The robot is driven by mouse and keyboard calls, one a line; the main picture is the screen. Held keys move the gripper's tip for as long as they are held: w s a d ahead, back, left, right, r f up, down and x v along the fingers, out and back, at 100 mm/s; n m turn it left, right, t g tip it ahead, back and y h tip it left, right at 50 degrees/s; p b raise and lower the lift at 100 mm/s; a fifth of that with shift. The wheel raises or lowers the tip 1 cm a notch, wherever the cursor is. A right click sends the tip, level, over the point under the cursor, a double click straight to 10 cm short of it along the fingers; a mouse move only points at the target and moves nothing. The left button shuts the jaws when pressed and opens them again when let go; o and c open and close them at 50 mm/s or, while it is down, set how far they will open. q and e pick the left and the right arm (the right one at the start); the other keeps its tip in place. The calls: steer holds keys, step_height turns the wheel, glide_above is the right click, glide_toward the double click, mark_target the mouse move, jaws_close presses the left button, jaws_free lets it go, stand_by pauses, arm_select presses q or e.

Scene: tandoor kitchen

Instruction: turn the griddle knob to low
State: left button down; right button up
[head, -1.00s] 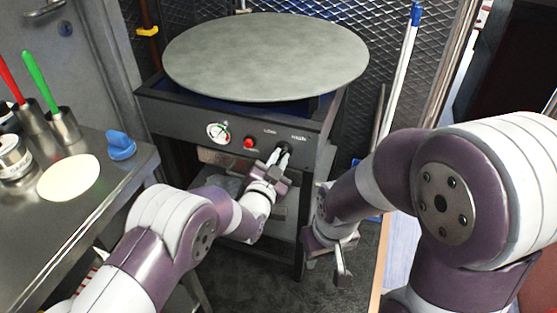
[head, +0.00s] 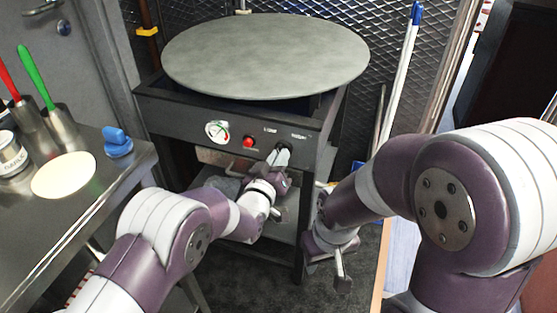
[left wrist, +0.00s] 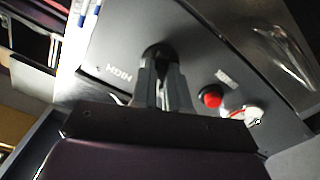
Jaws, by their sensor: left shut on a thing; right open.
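The round dark griddle (head: 266,55) sits on a black stand. Its front panel (head: 175,115) carries a dial, a red button and a dark knob at the right. My left gripper (head: 281,156) is shut on the knob at the panel face and hides most of it. In the left wrist view the fingers (left wrist: 160,85) close around the dark knob (left wrist: 157,50). A label reading HIGH shows beside it, upside down. The knob's pointer cannot be made out. My right gripper (head: 330,258) is open and empty, low and to the right of the stand.
The red button (head: 249,142) and the dial (head: 217,131) are left of the knob. A steel counter (head: 100,205) at left holds a pale disc (head: 63,175), a blue object (head: 117,143) and utensil cups. A white pole (head: 405,70) leans at right.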

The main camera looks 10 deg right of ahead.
arm_select(q)
steer(key=shift+f+n, duration=0.1)
steer(key=shift+n, duration=0.9)
steer(key=c, duration=1.1)
jaws_free()
steer(key=p+v, duration=0.2)
steer(key=v, duration=1)
steer(key=shift+s+a, duration=0.25)
steer(key=shift+s, duration=0.05)
